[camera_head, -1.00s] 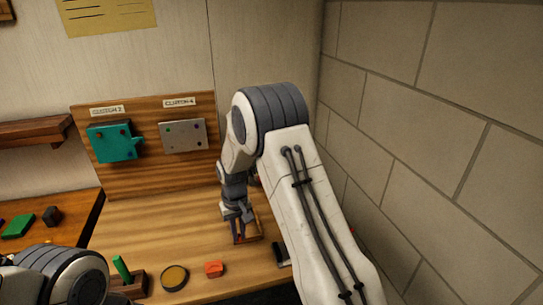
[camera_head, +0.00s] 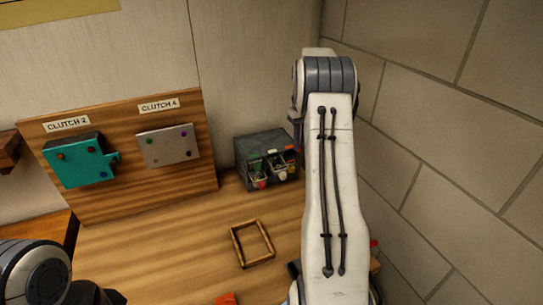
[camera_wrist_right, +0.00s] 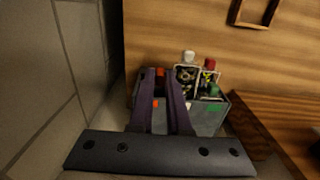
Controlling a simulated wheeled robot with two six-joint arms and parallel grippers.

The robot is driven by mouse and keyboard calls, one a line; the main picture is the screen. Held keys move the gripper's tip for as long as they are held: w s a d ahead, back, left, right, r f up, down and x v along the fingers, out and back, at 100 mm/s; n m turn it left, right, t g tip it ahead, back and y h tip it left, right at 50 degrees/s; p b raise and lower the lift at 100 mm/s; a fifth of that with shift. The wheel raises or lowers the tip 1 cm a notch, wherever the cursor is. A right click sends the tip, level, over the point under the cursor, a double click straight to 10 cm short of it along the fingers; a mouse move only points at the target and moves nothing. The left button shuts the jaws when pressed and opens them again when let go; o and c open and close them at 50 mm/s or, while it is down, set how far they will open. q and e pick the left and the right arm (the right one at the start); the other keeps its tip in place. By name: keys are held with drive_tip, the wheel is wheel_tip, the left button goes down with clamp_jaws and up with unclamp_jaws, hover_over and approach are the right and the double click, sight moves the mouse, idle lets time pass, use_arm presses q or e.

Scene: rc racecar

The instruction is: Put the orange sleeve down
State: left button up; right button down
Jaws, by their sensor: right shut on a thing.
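My right gripper (camera_wrist_right: 161,80) is shut on a small orange piece, the orange sleeve (camera_wrist_right: 160,72), held between its fingertips in the right wrist view. The gripper is over one side of a grey divided bin (camera_wrist_right: 205,122). I cannot tell whether the sleeve touches the bin. In the head view the bin (camera_head: 250,163) stands at the back right, and my right arm hides most of the gripper.
Several small parts sit in the bin's other compartments. An empty wooden frame (camera_head: 236,246) lies on the table. An orange block (camera_head: 227,299) is at the front edge. A board with a teal plate (camera_head: 80,165) and a grey plate (camera_head: 168,146) stands behind. A brick wall bounds the right.

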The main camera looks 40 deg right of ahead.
drive_tip(key=w+a+f+p, duration=0.1)
drive_tip(key=w, duration=0.1)
drive_tip(key=w+a+f+p, duration=0.1)
drive_tip(key=w+f, duration=0.1)
drive_tip(key=w, duration=0.1)
drive_tip(key=w+a+f+p, duration=0.1)
drive_tip(key=w+a+f, duration=0.1)
drive_tip(key=shift+w, duration=0.25)
wheel_tip(320, 180, down, 3)
drive_tip(key=shift+f+p, duration=0.15)
drive_tip(key=shift+p, duration=1.05)
drive_tip(key=shift+f, duration=0.4)
drive_tip(key=c, duration=1.2)
unclamp_jaws()
drive_tip(key=shift+o, duration=0.2)
